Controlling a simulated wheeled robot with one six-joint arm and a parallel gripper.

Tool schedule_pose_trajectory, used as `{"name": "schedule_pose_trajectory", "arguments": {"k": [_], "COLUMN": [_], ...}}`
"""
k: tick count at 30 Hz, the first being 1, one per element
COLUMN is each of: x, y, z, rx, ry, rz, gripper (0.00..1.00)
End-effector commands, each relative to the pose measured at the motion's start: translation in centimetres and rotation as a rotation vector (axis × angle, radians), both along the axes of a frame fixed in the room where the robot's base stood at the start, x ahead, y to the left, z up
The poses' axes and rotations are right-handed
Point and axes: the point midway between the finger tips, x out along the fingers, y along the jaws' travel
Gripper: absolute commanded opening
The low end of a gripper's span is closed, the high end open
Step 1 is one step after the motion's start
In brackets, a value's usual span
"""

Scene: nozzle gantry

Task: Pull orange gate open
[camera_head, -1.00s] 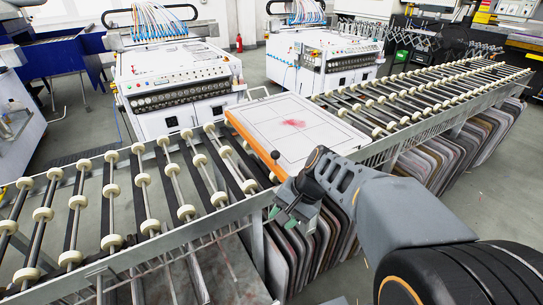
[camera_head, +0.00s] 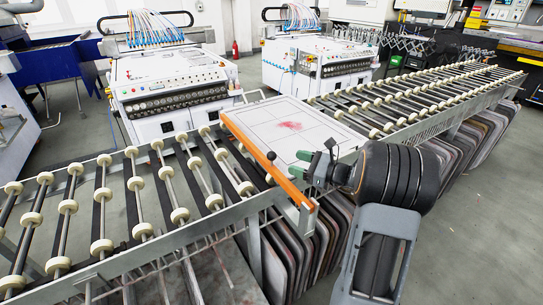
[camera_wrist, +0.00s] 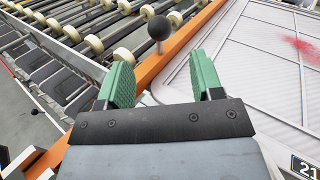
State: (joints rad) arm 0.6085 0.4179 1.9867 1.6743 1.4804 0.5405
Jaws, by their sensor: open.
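The orange gate (camera_head: 265,168) is a long bar along the left edge of the white panel in the conveyor line. A dark round knob (camera_head: 271,156) stands on it near its middle. In the wrist view the knob (camera_wrist: 159,28) shows beyond the fingertips, roughly between them, above the orange bar (camera_wrist: 172,48). My gripper (camera_head: 313,169) has green finger pads and is to the right of the knob, over the near part of the white panel. In the wrist view my gripper (camera_wrist: 160,75) is open and empty, apart from the knob.
Roller conveyors with cream wheels run to the left (camera_head: 105,200) and the right (camera_head: 420,100) of the white panel (camera_head: 290,125). Several dark-edged boards (camera_head: 300,250) stand below the frame. White machines (camera_head: 170,90) stand behind.

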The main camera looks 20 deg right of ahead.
Motion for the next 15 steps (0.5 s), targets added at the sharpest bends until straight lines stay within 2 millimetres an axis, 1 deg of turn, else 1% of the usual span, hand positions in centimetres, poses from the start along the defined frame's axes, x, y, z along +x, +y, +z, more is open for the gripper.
{"name": "schedule_pose_trajectory", "arguments": {"k": [1, 6, 12, 15], "x": [0.7, 2.9, 4.9, 5.6], "y": [0.9, 3.3, 5.5, 6.2], "z": [0.1, 0.0, 0.0, 0.0], "rx": [-0.001, -0.001, -0.003, -0.003], "ry": [0.001, 0.001, 0.001, 0.000], "rz": [0.004, 0.005, 0.003, 0.003], "gripper": [0.60, 0.60, 0.60, 0.60]}}
